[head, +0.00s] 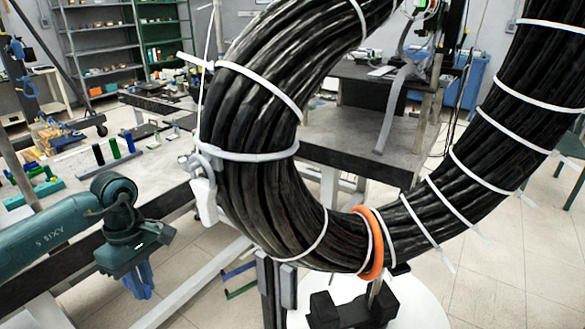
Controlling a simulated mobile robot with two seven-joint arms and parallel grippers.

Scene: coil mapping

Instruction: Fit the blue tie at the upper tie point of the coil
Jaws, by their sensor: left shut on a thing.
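The coil (250,110) is a thick bundle of black cables that curves down from the top, round the bottom and up to the right. Several white ties circle it; one at the upper left (262,88) has a long tail. My left gripper (139,287) is at the lower left, pointing down, apart from the coil. It is shut on a small blue piece, the blue tie (138,281), whose full shape is hard to make out. I cannot tell which spot is the upper tie point. My right gripper is not in view.
An orange ring (374,245) circles the coil's bottom, above a black block (350,303) on a white round base (425,308). A workbench (75,205) with coloured cylinders stands at the left. A dark table (345,135) stands behind the coil.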

